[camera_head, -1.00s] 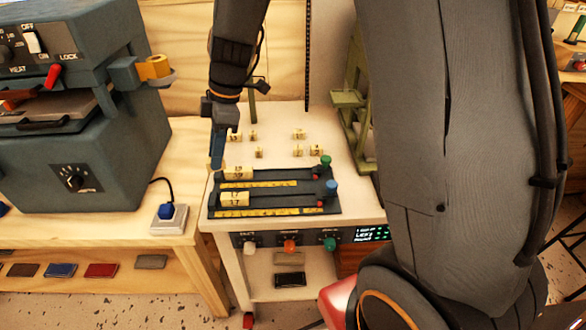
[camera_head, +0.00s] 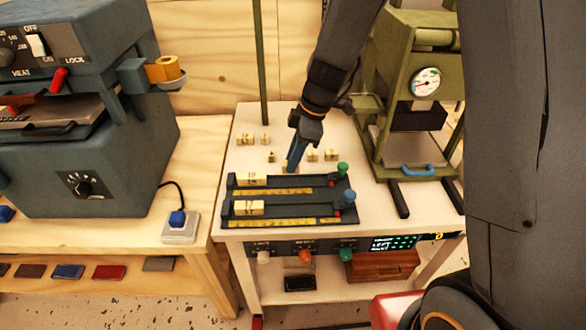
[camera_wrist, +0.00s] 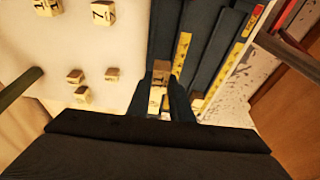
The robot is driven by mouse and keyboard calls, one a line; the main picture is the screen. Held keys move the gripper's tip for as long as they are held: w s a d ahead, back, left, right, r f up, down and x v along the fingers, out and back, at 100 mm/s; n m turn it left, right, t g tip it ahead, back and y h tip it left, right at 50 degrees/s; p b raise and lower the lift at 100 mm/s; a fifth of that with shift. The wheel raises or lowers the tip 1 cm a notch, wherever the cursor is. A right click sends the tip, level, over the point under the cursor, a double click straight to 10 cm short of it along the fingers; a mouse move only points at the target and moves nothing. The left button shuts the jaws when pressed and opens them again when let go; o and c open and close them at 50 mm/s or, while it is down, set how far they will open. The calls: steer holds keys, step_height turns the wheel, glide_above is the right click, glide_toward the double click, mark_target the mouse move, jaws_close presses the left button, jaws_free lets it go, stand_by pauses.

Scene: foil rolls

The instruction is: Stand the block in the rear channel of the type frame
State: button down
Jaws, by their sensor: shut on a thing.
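My gripper (camera_head: 291,167) points down just behind the middle of the dark type frame (camera_head: 290,218). It is shut on a small pale wooden block (camera_wrist: 160,70), seen between the fingertips in the wrist view. In the head view the fingers partly hide this block, and I cannot tell its height above the table. The rear channel (camera_head: 295,182) holds a row of pale blocks (camera_head: 250,180) at its left end; its right part is bare. The front channel (camera_head: 300,209) also has blocks (camera_head: 249,208) at its left end. The frame shows in the wrist view (camera_wrist: 205,35).
Several loose type blocks (camera_head: 313,155) stand on the pale table behind the frame. A green press (camera_head: 410,30) stands to the right and a grey heated machine (camera_head: 90,150) to the left. Green (camera_head: 343,168) and blue (camera_head: 349,196) knobs rise at the frame's right end.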

step_height(320, 180, down, 4)
steer(key=shift+r+p, duration=0.1)
steer(key=shift+p, duration=0.3)
steer(key=shift+f+b, duration=0.3)
steer(key=shift+f, duration=0.05)
steer(key=c, duration=1.6)
jaws_free()
steer(key=shift+r, duration=0.2)
